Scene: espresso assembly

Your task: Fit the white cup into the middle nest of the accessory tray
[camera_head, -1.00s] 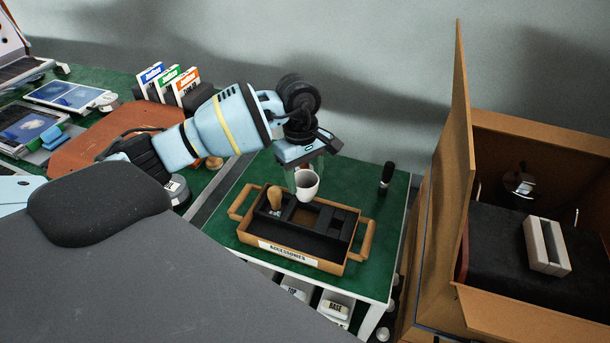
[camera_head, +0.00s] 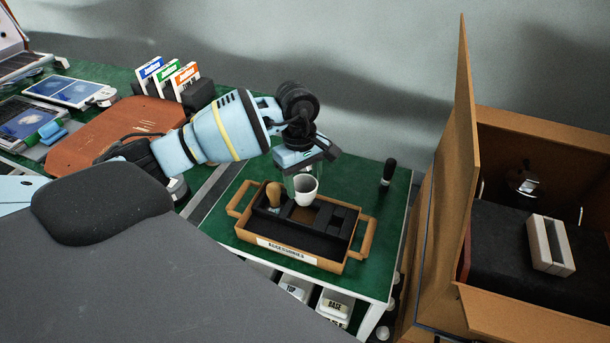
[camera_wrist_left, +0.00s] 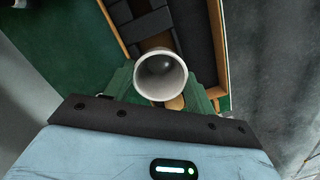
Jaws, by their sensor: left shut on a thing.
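The white cup (camera_head: 306,190) is upright above the accessory tray (camera_head: 300,264), over the middle part of its black insert. My left gripper (camera_head: 303,174) is shut on the cup, coming from behind it. In the left wrist view the cup (camera_wrist_left: 161,76) shows its open mouth between the green fingers. The tray (camera_wrist_left: 222,45) lies beneath it, with dark insert compartments. A tamper with a wooden handle (camera_head: 274,194) stands in the left part of the insert. Whether the cup's base touches the insert cannot be told. My right gripper is not in view.
The tray stands on a green-topped table (camera_head: 376,208) with free room around it. A black-handled item (camera_head: 388,172) stands at the back right. An open cardboard box (camera_head: 540,300) is at the right. Labelled bins (camera_head: 334,305) sit below the tabletop.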

